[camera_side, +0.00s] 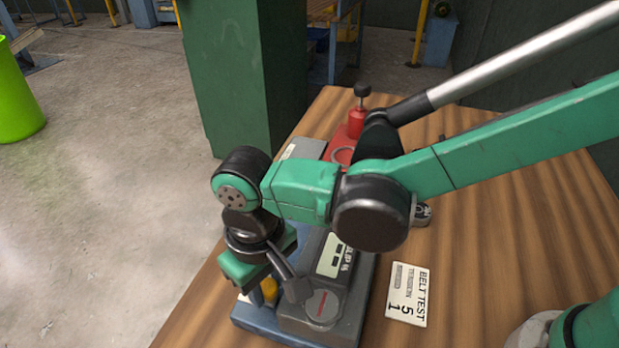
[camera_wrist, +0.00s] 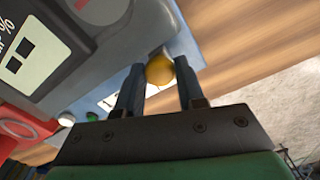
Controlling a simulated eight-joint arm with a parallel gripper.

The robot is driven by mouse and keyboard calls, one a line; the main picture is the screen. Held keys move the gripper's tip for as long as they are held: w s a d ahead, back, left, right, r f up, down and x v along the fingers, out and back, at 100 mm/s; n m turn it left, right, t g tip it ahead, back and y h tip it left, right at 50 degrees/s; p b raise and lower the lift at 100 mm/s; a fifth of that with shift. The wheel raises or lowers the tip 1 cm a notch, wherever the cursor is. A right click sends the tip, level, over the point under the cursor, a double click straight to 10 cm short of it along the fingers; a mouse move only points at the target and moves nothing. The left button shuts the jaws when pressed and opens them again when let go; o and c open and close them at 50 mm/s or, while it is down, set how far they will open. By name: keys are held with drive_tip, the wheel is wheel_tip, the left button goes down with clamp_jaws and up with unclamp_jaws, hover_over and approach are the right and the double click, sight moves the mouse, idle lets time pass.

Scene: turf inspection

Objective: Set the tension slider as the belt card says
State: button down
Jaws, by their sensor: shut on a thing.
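My gripper (camera_side: 262,292) points down at the near left of a grey and blue test machine (camera_side: 345,318). In the wrist view its fingers (camera_wrist: 159,88) stand either side of a round yellow knob (camera_wrist: 160,69) and are shut on it. The knob (camera_side: 269,289) is partly hidden by my gripper in the side view; it looks like the slider's handle. A white marked strip (camera_wrist: 113,102) shows partly behind a finger; its marks are unreadable. The belt card (camera_side: 407,294) lies on the table right of the machine, reading "BELT TEST" with a 5 and a 1.
The machine's display (camera_side: 334,257) is labelled "SLIP %"; its value is unclear. A red part with a black knob (camera_side: 361,91) stands at the back. The wooden table (camera_side: 500,240) is clear at the right.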

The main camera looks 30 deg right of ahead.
sight(266, 289)
drive_tip(key=shift+s+a, duration=0.25)
drive_tip(key=c, duration=0.8)
unclamp_jaws()
drive_tip(key=shift+c, duration=0.2)
drive_tip(key=shift+w+d, duration=0.1)
drive_tip(key=shift+r, duration=2.8)
